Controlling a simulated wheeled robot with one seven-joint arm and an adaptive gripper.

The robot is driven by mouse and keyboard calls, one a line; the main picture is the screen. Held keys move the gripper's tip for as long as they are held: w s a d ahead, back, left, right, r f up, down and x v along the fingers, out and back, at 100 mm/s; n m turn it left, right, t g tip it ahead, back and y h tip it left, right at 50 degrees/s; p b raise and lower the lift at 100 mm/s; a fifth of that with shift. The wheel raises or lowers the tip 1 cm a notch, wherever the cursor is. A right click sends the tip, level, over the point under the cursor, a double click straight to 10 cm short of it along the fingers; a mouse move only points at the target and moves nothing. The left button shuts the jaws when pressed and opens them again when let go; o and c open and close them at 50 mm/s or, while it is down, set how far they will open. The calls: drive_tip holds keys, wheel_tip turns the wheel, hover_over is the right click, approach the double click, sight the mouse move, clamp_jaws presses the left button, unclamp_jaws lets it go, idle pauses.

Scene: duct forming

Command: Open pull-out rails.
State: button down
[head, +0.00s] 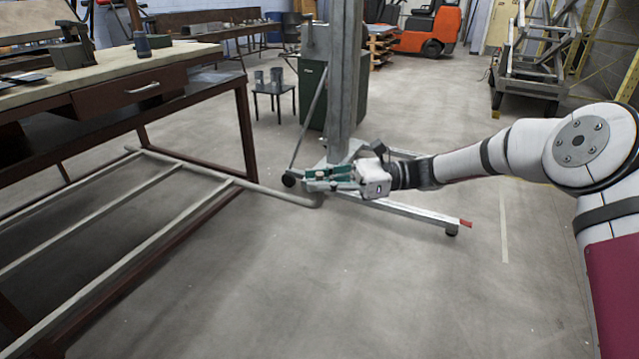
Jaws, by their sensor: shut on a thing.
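The pull-out rails (180,165) are a grey tubular frame low under the workbench at left, with long bars and crosspieces. Their outer tube runs past the table leg to a bent end (307,203) near the picture's middle. My gripper (318,181), with green fingers, is at that bent end, reaching in from the right. It is shut on the rails. The fingers and the white gripper body hide the exact contact.
The workbench (115,68) with a dark red drawer (130,88) stands at left, its leg (246,132) beside the rails. A wheeled lifting stand (343,85) is close behind my gripper, its base leg (410,210) extending right. The foreground floor is clear.

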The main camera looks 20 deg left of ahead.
drive_tip(key=shift+w+d+r, duration=0.1)
drive_tip(key=shift+w, duration=0.25)
drive_tip(key=c, duration=1.6)
unclamp_jaws()
drive_tip(key=shift+w, duration=0.1)
drive_tip(key=shift+c, duration=0.2)
drive_tip(key=shift+o, duration=0.4)
drive_tip(key=v, duration=1.2)
